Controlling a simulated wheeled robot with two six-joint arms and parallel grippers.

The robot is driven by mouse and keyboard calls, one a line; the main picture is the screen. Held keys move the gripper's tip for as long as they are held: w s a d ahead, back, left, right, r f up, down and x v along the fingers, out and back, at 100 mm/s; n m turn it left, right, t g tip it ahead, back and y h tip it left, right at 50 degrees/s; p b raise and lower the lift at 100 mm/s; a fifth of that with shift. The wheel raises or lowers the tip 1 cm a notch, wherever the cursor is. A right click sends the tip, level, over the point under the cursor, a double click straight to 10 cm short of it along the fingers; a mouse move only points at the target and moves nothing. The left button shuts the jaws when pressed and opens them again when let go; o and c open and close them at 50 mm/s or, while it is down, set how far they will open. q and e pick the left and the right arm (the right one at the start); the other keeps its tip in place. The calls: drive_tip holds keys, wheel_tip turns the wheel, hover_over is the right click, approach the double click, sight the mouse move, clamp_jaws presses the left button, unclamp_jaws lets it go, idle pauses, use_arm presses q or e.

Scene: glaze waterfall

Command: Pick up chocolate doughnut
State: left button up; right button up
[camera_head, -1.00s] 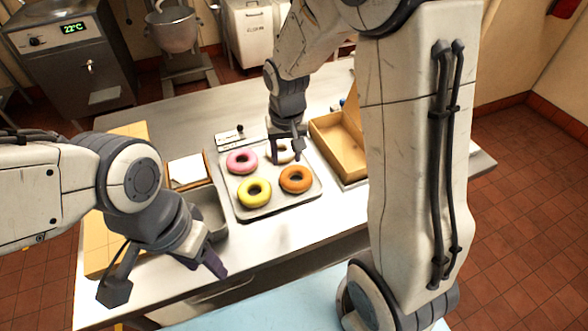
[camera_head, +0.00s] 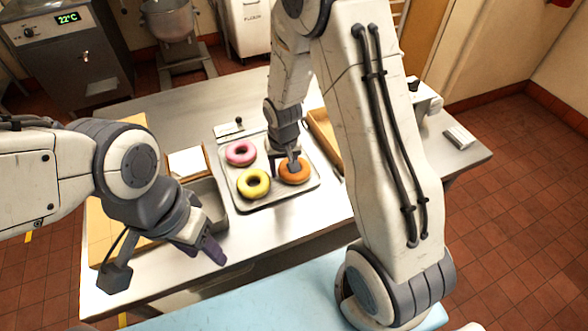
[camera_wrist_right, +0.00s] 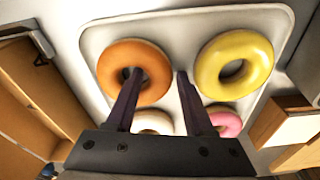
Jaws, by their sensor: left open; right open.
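The tray holds a brown-orange doughnut (camera_head: 294,179), the nearest to chocolate in colour; no darker one shows. My right gripper (camera_head: 284,163) is over it, open and empty. In the right wrist view, one finger of this gripper (camera_wrist_right: 158,75) overlaps the hole of the brown-orange doughnut (camera_wrist_right: 112,72) and the other is past its side, toward the yellow one. I cannot tell whether they touch it. My left gripper (camera_head: 168,272) is open and empty at the front left of the table.
The tray (camera_head: 226,132) also carries a pink doughnut (camera_head: 240,152) and a yellow doughnut (camera_head: 253,183). A pale doughnut (camera_wrist_right: 153,121) shows partly in the wrist view. A grey bin (camera_head: 208,200) stands left of the tray; a cardboard box (camera_head: 325,134) stands right.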

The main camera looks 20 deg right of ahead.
clamp_jaws()
drive_tip(key=shift+r, duration=0.1)
drive_tip(key=shift+r, duration=0.45)
drive_tip(key=r, duration=0.1)
drive_tip(key=d+r+b, duration=0.1)
drive_tip(key=r, duration=0.1)
drive_tip(key=shift+r, duration=0.3)
drive_tip(key=s+d+r+b, duration=0.25)
drive_tip(key=d+r, duration=0.35)
drive_tip(key=d, duration=0.4)
wheel_tip(320, 180, up, 8)
drive_tip(key=p, duration=0.7)
drive_tip(key=shift+s+d+r+p, duration=0.15)
drive_tip(key=shift+s+r+p, duration=0.1)
drive_tip(key=shift+p, duration=0.15)
